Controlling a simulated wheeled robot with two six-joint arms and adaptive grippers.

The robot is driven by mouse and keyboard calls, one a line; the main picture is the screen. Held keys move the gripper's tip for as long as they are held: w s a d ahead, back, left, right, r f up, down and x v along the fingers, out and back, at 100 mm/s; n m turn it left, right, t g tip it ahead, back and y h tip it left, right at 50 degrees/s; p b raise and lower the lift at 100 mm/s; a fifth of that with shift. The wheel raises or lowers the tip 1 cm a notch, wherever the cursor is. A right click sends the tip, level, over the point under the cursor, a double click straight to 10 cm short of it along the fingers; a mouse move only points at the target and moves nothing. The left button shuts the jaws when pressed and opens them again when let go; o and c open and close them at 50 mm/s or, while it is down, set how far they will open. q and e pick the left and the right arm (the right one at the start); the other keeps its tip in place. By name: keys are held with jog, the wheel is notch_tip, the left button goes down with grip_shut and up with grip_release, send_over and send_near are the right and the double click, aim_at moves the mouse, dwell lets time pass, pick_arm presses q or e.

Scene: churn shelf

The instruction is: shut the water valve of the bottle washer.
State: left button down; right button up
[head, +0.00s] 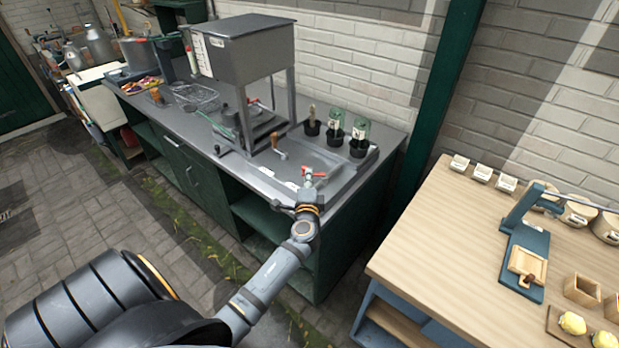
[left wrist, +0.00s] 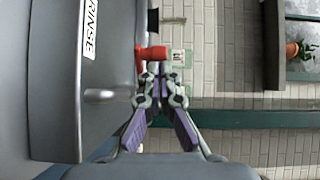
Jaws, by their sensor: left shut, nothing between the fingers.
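The bottle washer is a grey basin (head: 318,160) at the right end of the grey counter, with black bottle holders along its back. Its water valve has a red handle (head: 314,173) at the front edge. In the left wrist view the red handle (left wrist: 151,54) is just beyond my fingertips, beside a grey panel with a RINSE label (left wrist: 90,28). My left gripper (head: 308,189) is shut and empty close to the handle; it also shows in the left wrist view (left wrist: 158,77). I cannot tell whether the fingertips touch the handle. My right gripper is not in view.
Two green bottles (head: 336,123) stand in the black holders, with a brush in another. A grey hopper machine (head: 245,47) stands to the left on the counter. A wooden table (head: 450,235) with a blue press is at the right. Paved floor lies between.

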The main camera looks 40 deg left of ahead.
aim_at(303, 171)
pick_arm(q)
jog(key=shift+a+m+t+h, duration=0.2)
jog(key=shift+m+t+h, duration=0.1)
jog(key=shift+h, duration=0.2)
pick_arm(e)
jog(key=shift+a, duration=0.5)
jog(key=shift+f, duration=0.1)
pick_arm(q)
jog(key=m+h, duration=0.1)
jog(key=a+m+t+h, duration=0.1)
jog(key=shift+w+f+h+b, duration=0.1)
jog(key=shift+w+h+b, duration=0.2)
jog(key=shift+b, duration=0.1)
jog(key=h, duration=0.1)
jog(key=m+h+b, duration=0.1)
jog(key=a+m+t+h, duration=0.1)
jog(key=shift+w+h+b, duration=0.3)
jog(key=shift+b, duration=0.05)
jog(key=shift+w+a+b, duration=0.4)
jog(key=shift+w, duration=0.1)
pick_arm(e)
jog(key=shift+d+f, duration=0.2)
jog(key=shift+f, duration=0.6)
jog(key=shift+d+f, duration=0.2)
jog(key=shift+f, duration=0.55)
pick_arm(q)
jog(key=shift+w+a, duration=0.1)
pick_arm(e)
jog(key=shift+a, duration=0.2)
